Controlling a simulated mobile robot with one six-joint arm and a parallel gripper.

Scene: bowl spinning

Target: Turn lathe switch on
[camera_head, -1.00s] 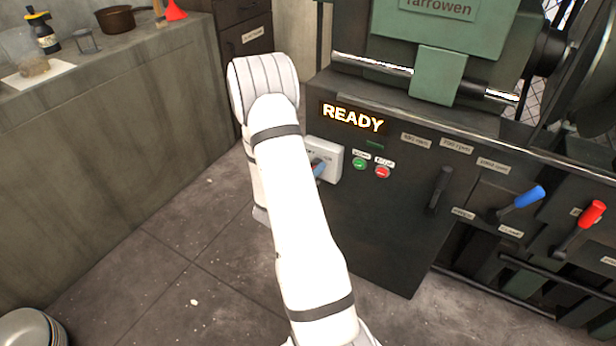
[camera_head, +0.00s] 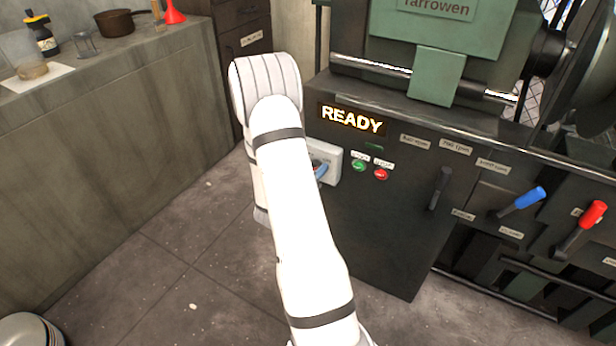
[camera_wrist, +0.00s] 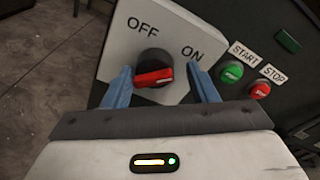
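The lathe switch is a white plate (camera_wrist: 118,50) marked OFF and ON, with a round black knob that has a red handle (camera_wrist: 153,77). In the wrist view the red handle lies crosswise, its right end towards the ON side. My gripper (camera_wrist: 161,84) is open, one blue finger on each side of the knob, with gaps between fingers and knob. In the head view the switch plate (camera_head: 328,154) is on the lathe front, partly hidden by my white arm. Only a bit of blue finger (camera_head: 321,171) shows there.
A lit READY sign (camera_head: 351,118) is above the switch. A green START button (camera_wrist: 231,72) and red STOP button (camera_wrist: 260,89) are close right of my right finger. Blue (camera_head: 522,201) and red (camera_head: 591,214) levers stick out farther right. A counter (camera_head: 110,120) stands left, with open floor between.

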